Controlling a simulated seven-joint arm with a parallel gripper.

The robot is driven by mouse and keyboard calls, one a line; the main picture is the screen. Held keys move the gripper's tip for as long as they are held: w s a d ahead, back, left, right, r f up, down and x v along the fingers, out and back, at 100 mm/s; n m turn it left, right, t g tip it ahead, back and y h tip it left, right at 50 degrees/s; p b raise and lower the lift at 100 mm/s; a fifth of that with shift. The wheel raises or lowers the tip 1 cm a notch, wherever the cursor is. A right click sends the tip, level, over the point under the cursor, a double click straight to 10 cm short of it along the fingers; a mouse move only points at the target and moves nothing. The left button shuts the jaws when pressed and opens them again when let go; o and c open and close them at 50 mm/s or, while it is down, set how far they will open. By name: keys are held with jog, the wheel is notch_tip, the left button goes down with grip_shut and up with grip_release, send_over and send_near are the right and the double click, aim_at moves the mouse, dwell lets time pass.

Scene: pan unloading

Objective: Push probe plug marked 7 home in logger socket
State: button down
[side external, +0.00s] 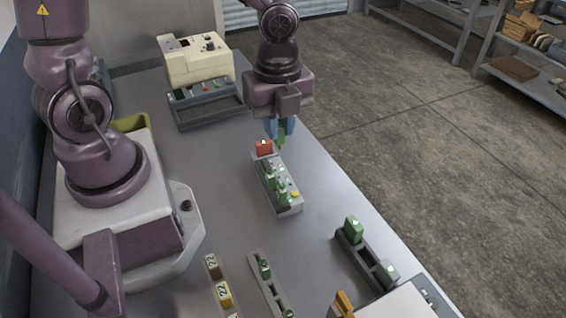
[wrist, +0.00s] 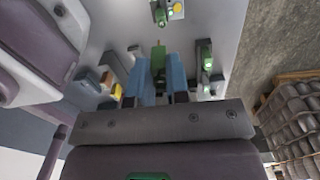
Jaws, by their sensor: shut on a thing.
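My gripper (side external: 281,126) has blue fingers and is shut on a green plug (side external: 281,140). The plug hangs below the fingertips, above the far end of a grey socket box that looks like the logger (side external: 291,209). Whether it touches the box cannot be told. In the wrist view the plug (wrist: 158,58) sits between the two blue fingers (wrist: 160,82). Its number cannot be read. The logger carries a red block (side external: 264,148) at its far end, several green plugs (side external: 270,183) and a yellow button (side external: 295,194). The socket under the held plug is hidden.
A dark rack with green plugs (side external: 354,229) stands at the front right, near the table edge. Another narrow rack (side external: 264,268) and yellow-labelled blocks (side external: 224,294) stand at the front. A cream instrument (side external: 195,62) and grey tray (side external: 205,112) stand at the back. The bench left of the logger is clear.

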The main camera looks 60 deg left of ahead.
send_over(265, 157)
jog(key=s+d, duration=0.2)
jog(key=d, duration=0.1)
jog(key=shift+w+d+f, duration=0.1)
jog(key=shift+d+f, duration=0.05)
jog(key=shift+f, duration=1.85)
jog(key=shift+w+d+f, duration=0.1)
jog(key=shift+d+f, duration=0.05)
jog(key=shift+f, duration=1.85)
jog(key=shift+w+d+f, duration=0.1)
jog(key=shift+d+f, duration=0.05)
jog(key=shift+f, duration=1.85)
jog(key=shift+f, duration=0.9)
jog(key=c, duration=1)
grip_release()
notch_tip(265, 157, up, 13)
